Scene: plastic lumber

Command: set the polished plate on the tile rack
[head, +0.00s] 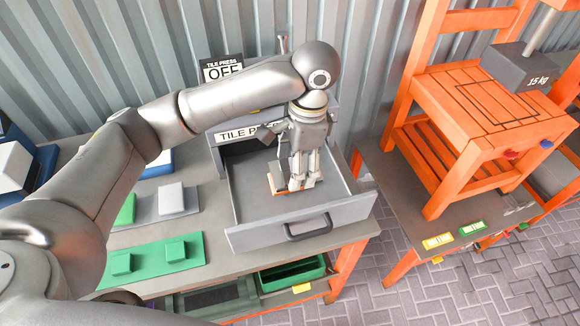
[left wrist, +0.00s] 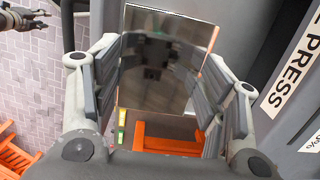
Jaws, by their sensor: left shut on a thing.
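My left gripper (head: 302,184) reaches down into the open grey drawer (head: 334,233) of the tile press. In the left wrist view the gripper (left wrist: 162,78) is shut on the polished plate (left wrist: 165,60), a thin mirror-like square held between the two fingers. In the head view the gripper largely hides the plate, and a small orange and white patch shows beside the fingertips. I cannot pick out the tile rack with certainty. My right gripper (left wrist: 24,19) shows small at the upper left of the left wrist view, and its jaw state is unclear.
Green and grey flat pieces with blocks (head: 173,250) lie on the bench left of the drawer. An "OFF" sign (head: 222,68) stands behind the press. A slatted orange stand (head: 485,110) with a 15 kg weight (head: 520,70) is at right. A green bin (head: 292,275) sits below.

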